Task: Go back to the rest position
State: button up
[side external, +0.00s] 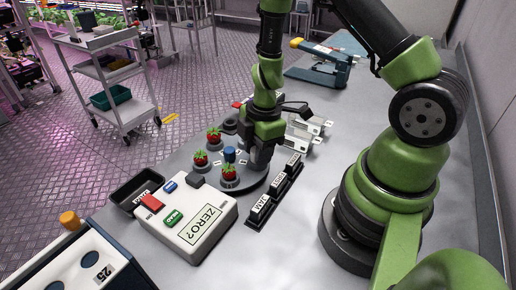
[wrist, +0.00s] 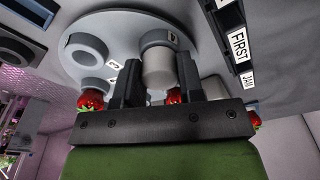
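My gripper (side external: 256,162) points down at the near right side of a round grey plate (side external: 214,182), low over the bench. In the wrist view my gripper's two dark fingers (wrist: 158,82) stand apart. A pale grey cylinder (wrist: 158,68) shows between them, in front of a ring-shaped holder (wrist: 157,38) on the plate. Whether the fingers touch the cylinder is hard to see. Several red strawberries, one at the plate's front (side external: 230,173), sit in holders on the plate. A blue-topped piece (side external: 229,153) stands among them.
A row of labelled blocks (side external: 274,188) lies right of the plate. A white box marked ZERO? (side external: 188,224) with coloured buttons is in front, beside a black tray (side external: 136,189). Pale metal brackets (side external: 307,131) stand close behind my gripper. A blue device (side external: 325,66) sits farther back.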

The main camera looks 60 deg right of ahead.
jog(key=o, duration=0.5)
jog(key=shift+c, duration=0.2)
jog(key=shift+r, duration=0.1)
jog(key=shift+r, duration=3.45)
jog(key=shift+r, duration=0.1)
jog(key=s+a+r+m+t, duration=0.3)
jog(key=s+r+m, duration=0.2)
jog(key=r+m, duration=0.3)
jog(key=s+a+r+m+t, duration=0.2)
jog(key=s+r+m, duration=0.4)
jog(key=r, duration=0.5)
jog(key=m+t, duration=0.1)
jog(key=m, duration=0.1)
jog(key=shift+s+a+r+m+t+y, duration=0.2)
jog(key=shift+a+r+m+t+y, duration=0.1)
jog(key=shift+a+r+m+y, duration=0.1)
